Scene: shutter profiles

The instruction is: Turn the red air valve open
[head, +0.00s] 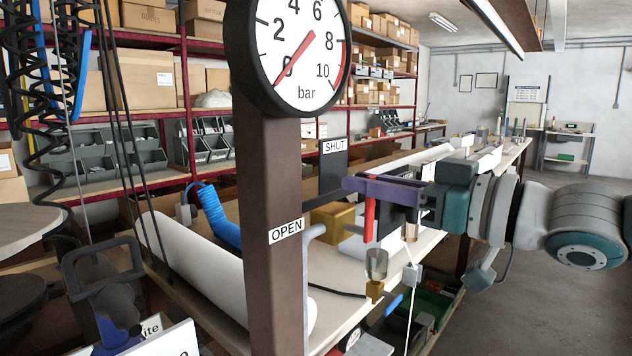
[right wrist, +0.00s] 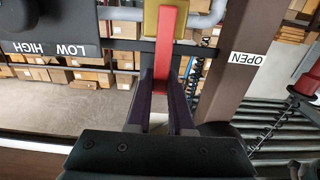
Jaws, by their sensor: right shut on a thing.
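The red valve handle (head: 369,218) hangs down near the brown post in the head view. In the right wrist view the red handle (right wrist: 165,52) runs from a yellow valve body (right wrist: 166,14) down between two purple fingers. My right gripper (head: 383,194) reaches in from the right and is shut on the handle; in the right wrist view its fingers (right wrist: 162,100) lie on either side of it. My left gripper is not in view.
A round pressure gauge (head: 295,50) tops the brown post (head: 272,200); its red needle points near 0. A grey pipe (head: 314,234) runs beside the post. A long bench (head: 447,190) stands behind.

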